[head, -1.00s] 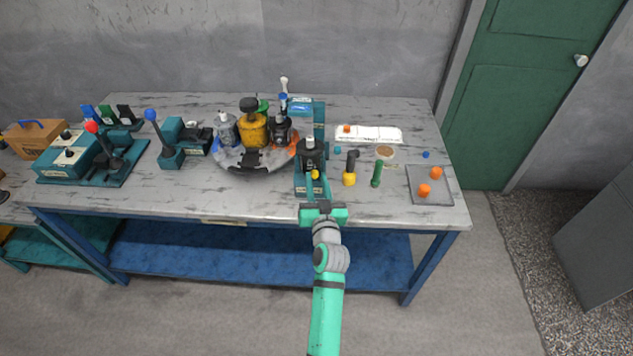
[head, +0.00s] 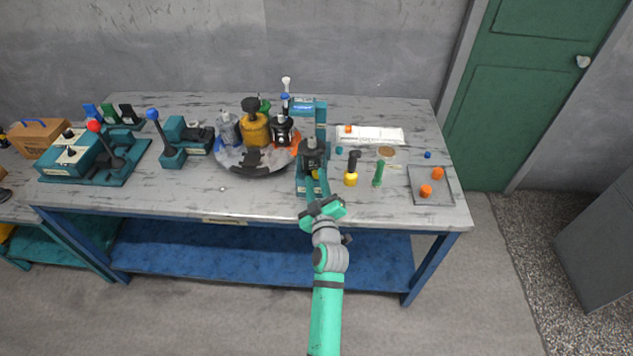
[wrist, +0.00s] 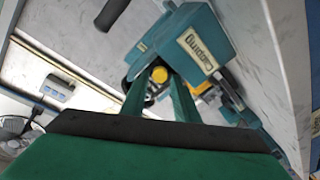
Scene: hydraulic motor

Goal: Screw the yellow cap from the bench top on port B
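The dark grey motor (head: 312,152) sits in a teal stand (head: 303,187) near the bench's front edge. The yellow cap (head: 316,174) is at the motor's front, low down. My gripper (head: 316,181) reaches it from the front edge with its palm tilted. In the wrist view, the two green fingers close in on the yellow cap (wrist: 159,74), which shows between their tips. The gripper appears shut on it. Port B is hidden behind the cap and fingers, and I cannot read its mark or see how far the cap is seated.
A yellow-based black-handled tool (head: 352,170) and a green tool (head: 378,174) stand close to the right. A grey tray (head: 421,197) with orange caps is farther right. A round tray (head: 236,166) with bottles stands left. The front left bench is clear.

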